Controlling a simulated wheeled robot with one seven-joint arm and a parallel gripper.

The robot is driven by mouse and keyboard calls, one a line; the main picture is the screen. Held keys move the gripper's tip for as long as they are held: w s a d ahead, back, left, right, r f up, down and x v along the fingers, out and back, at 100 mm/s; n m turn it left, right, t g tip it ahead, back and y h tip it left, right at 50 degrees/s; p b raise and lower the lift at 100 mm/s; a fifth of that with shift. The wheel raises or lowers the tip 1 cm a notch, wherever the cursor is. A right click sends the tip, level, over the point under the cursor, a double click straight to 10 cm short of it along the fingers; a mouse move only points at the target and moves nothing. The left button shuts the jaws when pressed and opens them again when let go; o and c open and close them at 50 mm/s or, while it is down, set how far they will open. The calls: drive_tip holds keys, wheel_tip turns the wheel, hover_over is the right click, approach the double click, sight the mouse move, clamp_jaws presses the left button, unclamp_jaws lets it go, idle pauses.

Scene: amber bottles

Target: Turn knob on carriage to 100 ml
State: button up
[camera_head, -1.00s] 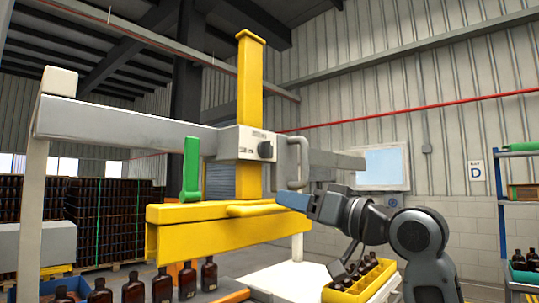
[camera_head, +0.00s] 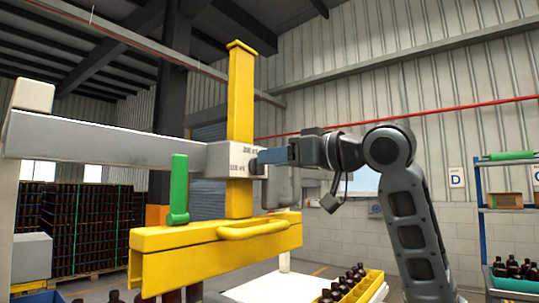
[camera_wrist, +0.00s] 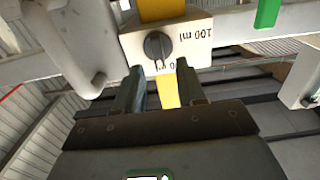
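The carriage (camera_head: 222,160) is a pale grey box on the yellow upright, printed with 200 ml and 100 ml. Its dark round knob (camera_wrist: 157,46) shows whole in the wrist view, with the 100 ml label (camera_wrist: 195,33) beside it, upside down. The second label below the knob is partly hidden. The knob's exact setting is hard to read. My gripper (camera_wrist: 161,67) is open, its two fingers apart and pointing at the carriage face, with nothing between them.
A yellow beam with a handle (camera_head: 252,229) hangs below the carriage. A green lever (camera_head: 179,190) stands to its left. A grey curved handle (camera_wrist: 75,50) is close to my gripper. A yellow crate of amber bottles (camera_head: 369,286) stands below right.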

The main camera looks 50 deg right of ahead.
drive_tip(key=shift+w, duration=1.1)
clamp_jaws()
